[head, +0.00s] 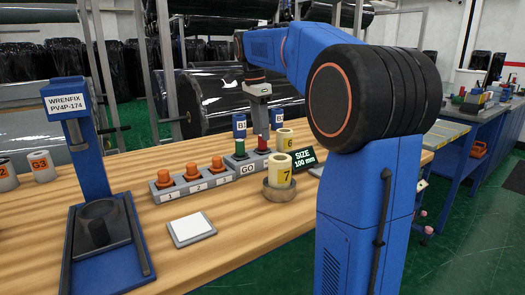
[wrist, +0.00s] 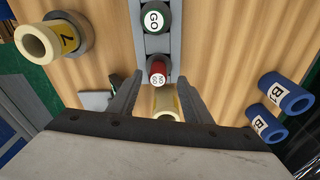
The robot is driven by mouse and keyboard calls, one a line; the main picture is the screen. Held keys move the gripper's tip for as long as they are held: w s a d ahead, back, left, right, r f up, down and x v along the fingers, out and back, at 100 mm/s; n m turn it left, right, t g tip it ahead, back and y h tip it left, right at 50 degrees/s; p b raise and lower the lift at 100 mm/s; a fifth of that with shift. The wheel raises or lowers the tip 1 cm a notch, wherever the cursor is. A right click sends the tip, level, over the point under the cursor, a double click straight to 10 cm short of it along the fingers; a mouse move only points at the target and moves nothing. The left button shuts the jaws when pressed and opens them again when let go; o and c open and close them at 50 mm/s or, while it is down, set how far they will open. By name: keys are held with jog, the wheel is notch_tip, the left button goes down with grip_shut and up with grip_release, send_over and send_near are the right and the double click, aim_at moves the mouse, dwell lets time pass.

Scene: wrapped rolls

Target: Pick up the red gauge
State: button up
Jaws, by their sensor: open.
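The red gauge (head: 263,143) is a small red cylinder standing in a grey block beside the green GO gauge (head: 240,149). In the wrist view the red gauge (wrist: 157,72) shows its labelled top, just ahead of and between my fingertips, next to the green GO gauge (wrist: 152,18). My gripper (wrist: 158,82) is open, with one finger on each side and nothing held. In the head view my gripper (head: 261,118) hangs pointing down above the red gauge; whether the fingers touch it cannot be told.
A cream roll (head: 285,138) marked 6 stands close by on the right; another cream roll (head: 280,168) marked 7 sits in a round holder (head: 279,190). Blue rolls (wrist: 285,92) stand nearby.

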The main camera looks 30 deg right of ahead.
aim_at(262, 149)
jog(key=shift+s+d+f, duration=0.1)
jog(key=shift+f, duration=0.9)
jog(key=shift+s+d+f, duration=0.1)
jog(key=shift+f, duration=0.85)
jog(key=shift+c, duration=0.4)
jog(key=c, duration=1)
grip_shut()
jog(key=shift+r, duration=0.15)
